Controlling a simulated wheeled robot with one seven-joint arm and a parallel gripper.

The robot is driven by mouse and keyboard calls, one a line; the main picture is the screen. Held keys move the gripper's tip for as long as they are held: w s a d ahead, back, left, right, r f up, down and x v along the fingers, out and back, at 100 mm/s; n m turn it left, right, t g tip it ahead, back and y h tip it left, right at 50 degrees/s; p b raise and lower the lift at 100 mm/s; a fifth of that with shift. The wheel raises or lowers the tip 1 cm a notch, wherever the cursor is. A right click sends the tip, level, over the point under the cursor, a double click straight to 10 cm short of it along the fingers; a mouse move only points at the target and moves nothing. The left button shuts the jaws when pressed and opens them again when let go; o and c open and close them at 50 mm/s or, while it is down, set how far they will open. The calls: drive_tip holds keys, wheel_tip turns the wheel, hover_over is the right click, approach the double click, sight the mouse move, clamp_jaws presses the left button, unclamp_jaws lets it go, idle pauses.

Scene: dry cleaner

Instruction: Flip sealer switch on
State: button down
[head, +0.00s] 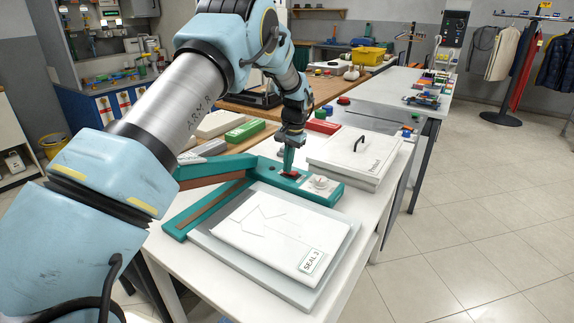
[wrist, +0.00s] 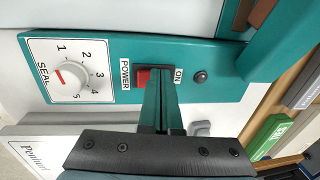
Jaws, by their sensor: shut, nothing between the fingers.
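The teal sealer (head: 325,190) lies on the white table, with a white bag marked SEAL 2 (head: 265,232) in front of it. Its red power switch (head: 290,173) is under my gripper (head: 288,162). In the wrist view the red switch (wrist: 143,78) sits between the labels POWER and ON. My gripper (wrist: 160,78) is shut and empty, its teal fingertips over the ON side of the switch. They hide part of it, so I cannot tell its position or whether they touch it. The seal dial (wrist: 75,80) is left of the switch.
The sealer's arm (head: 210,172) extends left. Open floor (head: 480,220) lies right of the table.

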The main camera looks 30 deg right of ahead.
sight(281, 174)
drive_tip(key=shift+r, duration=0.15)
drive_tip(key=shift+r+p, duration=0.3)
wheel_tip(281, 174, up, 13)
drive_tip(key=w+a+b, duration=0.1)
drive_tip(key=w, duration=0.1)
drive_tip(key=shift+w+a, duration=0.15)
